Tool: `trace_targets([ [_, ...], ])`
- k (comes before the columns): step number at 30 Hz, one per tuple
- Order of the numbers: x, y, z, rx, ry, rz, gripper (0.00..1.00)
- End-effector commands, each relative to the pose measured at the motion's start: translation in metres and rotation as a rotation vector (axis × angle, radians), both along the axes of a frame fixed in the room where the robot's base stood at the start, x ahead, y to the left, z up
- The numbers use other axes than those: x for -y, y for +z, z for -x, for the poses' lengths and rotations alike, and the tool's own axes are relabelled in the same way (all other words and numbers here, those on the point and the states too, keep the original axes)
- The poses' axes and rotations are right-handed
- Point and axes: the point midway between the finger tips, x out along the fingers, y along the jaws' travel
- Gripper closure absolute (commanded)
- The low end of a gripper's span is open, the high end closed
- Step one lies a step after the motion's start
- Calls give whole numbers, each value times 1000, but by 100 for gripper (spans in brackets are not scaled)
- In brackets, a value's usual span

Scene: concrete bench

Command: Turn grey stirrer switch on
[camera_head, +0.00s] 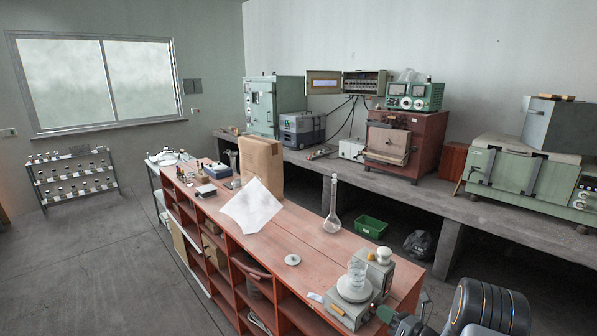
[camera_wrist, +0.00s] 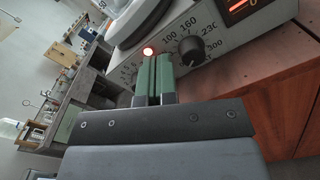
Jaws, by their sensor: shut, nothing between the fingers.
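The grey stirrer (camera_head: 368,297) stands on the near end of the red-brown bench, with a white round plate and a glass beaker (camera_head: 357,272) on top. The wrist view shows its front panel (camera_wrist: 215,68) close up, with a black knob (camera_wrist: 191,50), a printed number scale and a lit red display (camera_wrist: 240,8). In the head view my gripper (camera_head: 385,314) is beside the stirrer's right side. No separate switch is clear.
A small device with a white knob (camera_head: 384,256) stands just behind the stirrer. The bench between flask and disc is clear.

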Motion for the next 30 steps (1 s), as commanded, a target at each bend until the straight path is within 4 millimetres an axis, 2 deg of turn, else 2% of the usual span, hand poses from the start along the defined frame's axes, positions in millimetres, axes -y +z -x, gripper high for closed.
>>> trace_targets([
  [1, -5, 3, -4, 12, 11, 2, 100],
  [30, -7, -8, -2, -6, 14, 6, 100],
])
